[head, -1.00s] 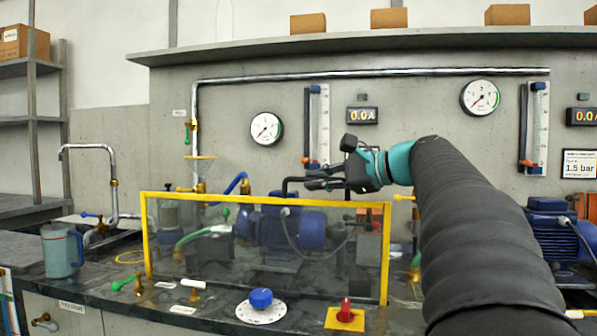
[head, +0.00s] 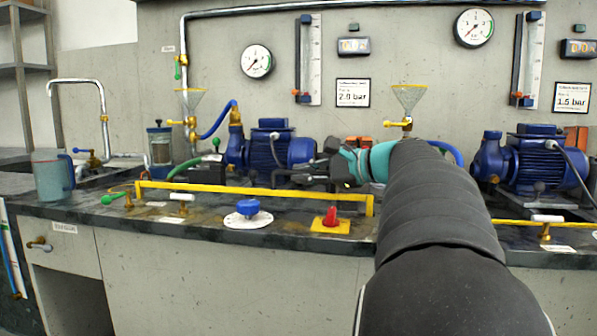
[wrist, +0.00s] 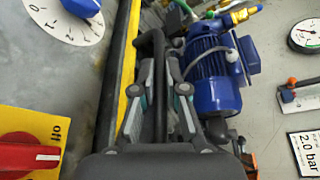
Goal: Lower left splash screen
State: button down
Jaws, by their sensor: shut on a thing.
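The left splash screen (head: 250,188) shows in the head view as a low yellow frame close above the bench's front edge, with little of its clear panel visible. Its yellow top rail also runs up the wrist view (wrist: 125,60). My gripper (head: 305,172) is low behind the frame, before the left pump. In the wrist view my gripper (wrist: 160,95) is shut on a black bar-shaped handle (wrist: 158,65) beside the yellow rail. How the handle joins the frame is mostly hidden by my fingers.
The left blue pump (head: 268,146) stands close behind my gripper. A blue dial (head: 248,208) and a red knob (head: 331,217) sit in front of the screen. A grey-blue jug (head: 53,175) stands at the left. A right pump (head: 533,157) stands beyond my arm.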

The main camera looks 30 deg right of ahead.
jog(key=c, duration=1.2)
grip_release()
jog(key=v, duration=1.2)
